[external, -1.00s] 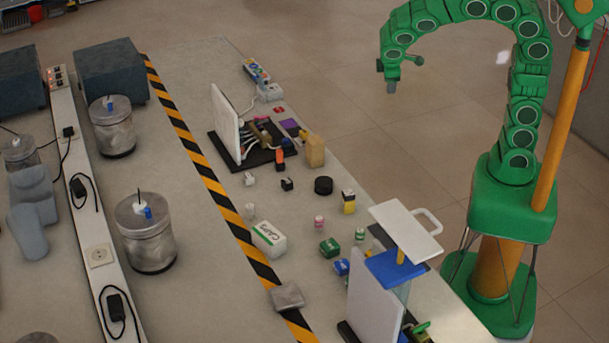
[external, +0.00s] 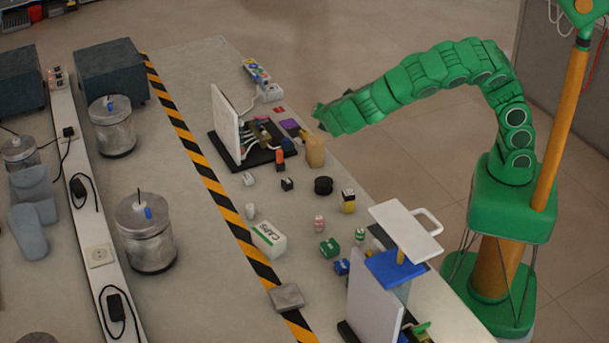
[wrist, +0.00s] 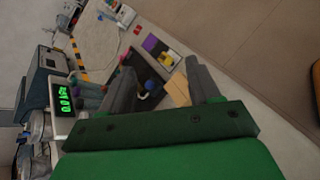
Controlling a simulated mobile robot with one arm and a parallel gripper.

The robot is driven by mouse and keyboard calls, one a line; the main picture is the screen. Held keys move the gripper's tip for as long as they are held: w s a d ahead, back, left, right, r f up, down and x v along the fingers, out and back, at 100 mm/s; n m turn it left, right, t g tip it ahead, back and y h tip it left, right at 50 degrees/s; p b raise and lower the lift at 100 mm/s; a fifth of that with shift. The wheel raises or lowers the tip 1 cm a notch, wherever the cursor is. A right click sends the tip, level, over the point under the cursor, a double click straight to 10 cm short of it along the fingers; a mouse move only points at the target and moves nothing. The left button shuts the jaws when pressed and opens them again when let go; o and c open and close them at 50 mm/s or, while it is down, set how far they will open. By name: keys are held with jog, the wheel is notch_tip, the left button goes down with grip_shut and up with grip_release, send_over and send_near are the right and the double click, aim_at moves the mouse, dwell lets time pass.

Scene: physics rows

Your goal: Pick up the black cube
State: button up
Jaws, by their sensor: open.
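The black cube (external: 287,184) is small, with a pale marking, and sits on the grey bench between a small white block and a black round puck. I cannot make it out in the wrist view. My gripper (external: 320,116) is over the bench's right edge, above and to the right of the black cube and well apart from it. In the wrist view my gripper (wrist: 162,72) shows two grey fingers spread apart, with nothing held between them.
A tan block (external: 315,151) stands close below my gripper. A board with an upright white panel (external: 226,124) is to its left. The black puck (external: 323,186), a white CAPS box (external: 268,239) and several small blocks lie around the cube.

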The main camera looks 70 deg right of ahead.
jog(key=w+a+f+n+t, duration=0.25)
jog(key=a+f+n, duration=0.45)
jog(key=a, duration=0.4)
jog(key=n+t+y, duration=0.2)
jog(key=n, duration=0.2)
send_near(287, 181)
jog(key=shift+w+d+f, duration=0.2)
jog(key=shift+d, duration=0.15)
jog(key=shift+a+f, duration=0.1)
jog(key=shift+w+f, duration=0.1)
jog(key=shift+w, duration=0.15)
jog(key=shift+x, duration=3.6)
jog(key=shift+s+t, duration=0.1)
jog(key=shift+t, duration=0.15)
grip_shut()
